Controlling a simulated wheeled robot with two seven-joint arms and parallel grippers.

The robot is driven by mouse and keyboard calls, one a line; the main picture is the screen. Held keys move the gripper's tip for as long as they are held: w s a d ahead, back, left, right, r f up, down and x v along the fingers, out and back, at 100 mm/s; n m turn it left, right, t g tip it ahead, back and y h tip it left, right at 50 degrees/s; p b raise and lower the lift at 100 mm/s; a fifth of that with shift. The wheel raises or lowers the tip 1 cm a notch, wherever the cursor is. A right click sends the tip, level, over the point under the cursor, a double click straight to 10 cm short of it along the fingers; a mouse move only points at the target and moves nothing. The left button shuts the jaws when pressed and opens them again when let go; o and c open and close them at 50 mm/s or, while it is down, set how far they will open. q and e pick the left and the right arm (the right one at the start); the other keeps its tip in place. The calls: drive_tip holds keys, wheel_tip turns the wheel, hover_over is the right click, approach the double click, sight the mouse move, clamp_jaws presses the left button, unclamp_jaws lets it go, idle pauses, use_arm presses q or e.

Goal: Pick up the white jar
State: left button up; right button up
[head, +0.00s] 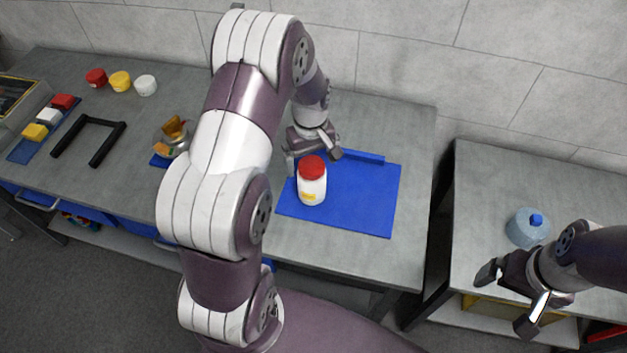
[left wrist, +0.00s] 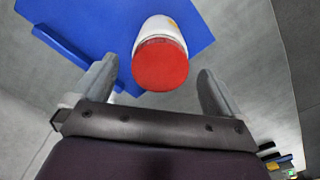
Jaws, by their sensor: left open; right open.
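The white jar (head: 312,188) with a red lid and a yellow label stands upright on a blue mat (head: 365,205) on the table. In the left wrist view the jar (left wrist: 158,28) shows its red lid toward the camera, between and ahead of the fingers. My left gripper (head: 313,150) is open and empty, just behind the jar, with a finger near each side of the lid. The left wrist view shows the same open gripper (left wrist: 160,88). My right gripper (head: 510,301) is open and empty over the right table's front edge.
A raised blue strip (head: 362,157) edges the mat's back. Red, yellow and white small jars (head: 120,81) stand at the back left, near a black frame (head: 90,139). A blue round container (head: 527,228) stands on the right table. A gap separates the tables.

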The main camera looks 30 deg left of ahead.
sight(312, 181)
use_arm(q)
wheel_tip(312, 181, down, 4)
drive_tip(key=shift+s+f+p, duration=0.15)
drive_tip(key=shift+f+p, duration=0.05)
drive_tip(key=shift+p, duration=0.3)
drive_tip(key=shift+d+f, duration=0.1)
drive_tip(key=shift+f, duration=0.15)
drive_tip(key=shift+r, duration=0.1)
drive_tip(key=c, duration=1.3)
